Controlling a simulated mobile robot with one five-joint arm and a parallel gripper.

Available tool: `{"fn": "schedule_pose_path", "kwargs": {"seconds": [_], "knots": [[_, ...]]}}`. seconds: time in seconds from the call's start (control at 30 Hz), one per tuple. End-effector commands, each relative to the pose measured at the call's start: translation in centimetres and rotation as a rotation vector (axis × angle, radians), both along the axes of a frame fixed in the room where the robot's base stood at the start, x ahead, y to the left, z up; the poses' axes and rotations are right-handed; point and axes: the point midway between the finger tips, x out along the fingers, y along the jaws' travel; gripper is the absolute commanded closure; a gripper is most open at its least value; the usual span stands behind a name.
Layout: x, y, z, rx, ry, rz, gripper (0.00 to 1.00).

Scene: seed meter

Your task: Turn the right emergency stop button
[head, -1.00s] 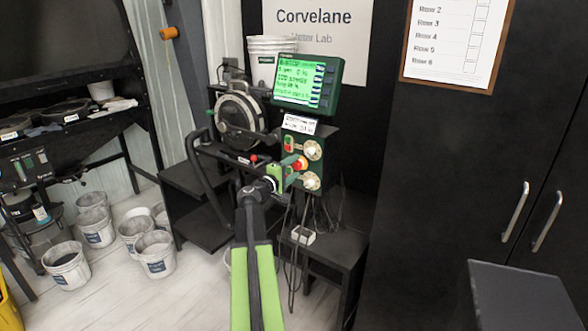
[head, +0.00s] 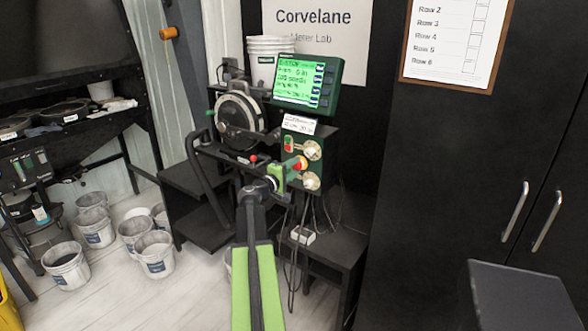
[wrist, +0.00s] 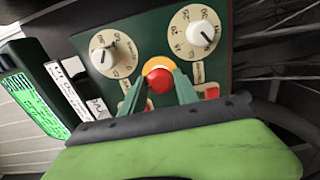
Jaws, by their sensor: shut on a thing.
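The red emergency stop button (head: 301,163), with a yellow-orange ring behind it, sits on the dark green control panel (head: 316,136). In the wrist view the button (wrist: 159,79) is between my two green fingertips, upright in the picture. My gripper (head: 291,168) reaches the panel from the front left and is shut on the button's red head. The fingers (wrist: 161,86) touch its sides and cover part of them. The ring shows above the button in the wrist view.
Two cream dials (wrist: 113,52) (wrist: 197,33) flank the button closely. A green-framed display (head: 307,83) stands above the panel. A round metering unit (head: 240,121) and a red-knobbed lever (head: 253,158) are to the left. Cables hang below. A black cabinet (head: 450,160) is on the right.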

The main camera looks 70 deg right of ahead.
Motion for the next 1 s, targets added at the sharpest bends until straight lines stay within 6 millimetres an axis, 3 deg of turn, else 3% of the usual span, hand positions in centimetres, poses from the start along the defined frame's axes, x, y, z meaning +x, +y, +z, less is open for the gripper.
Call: {"fn": "schedule_pose_path", "kwargs": {"seconds": [1.0], "knots": [[0.11, -0.15, 0.07, -0.135, -0.508, 0.003, 1.0]]}}
